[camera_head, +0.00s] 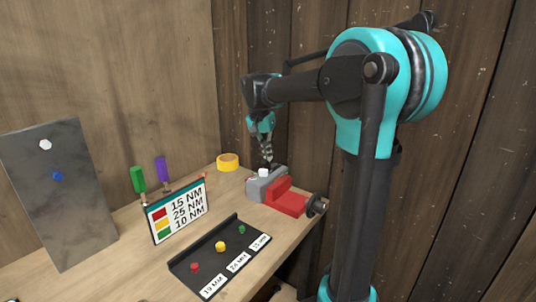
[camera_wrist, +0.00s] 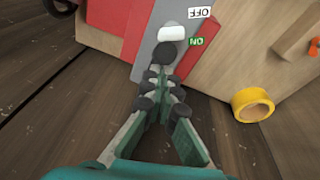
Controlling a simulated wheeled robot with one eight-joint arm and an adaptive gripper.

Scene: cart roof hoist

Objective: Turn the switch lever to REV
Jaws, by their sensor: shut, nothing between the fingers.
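In the head view the grey box (camera_head: 254,189) stands near the bench's right end. A white rounded piece (camera_wrist: 172,33), which looks like the lever's end, sits on it. No REV marking is readable. My gripper (camera_wrist: 166,52) is shut and empty, its dark fingertips right beside the white piece; contact cannot be told. In the head view my gripper (camera_head: 267,163) points down just above the box.
A red block (camera_head: 287,199) adjoins the grey box. A yellow ring (camera_head: 228,161) lies behind it. A torque sign (camera_head: 178,211), green (camera_head: 138,179) and purple (camera_head: 162,169) handles, a black tray (camera_head: 215,262) and a grey panel (camera_head: 62,200) stand to the left.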

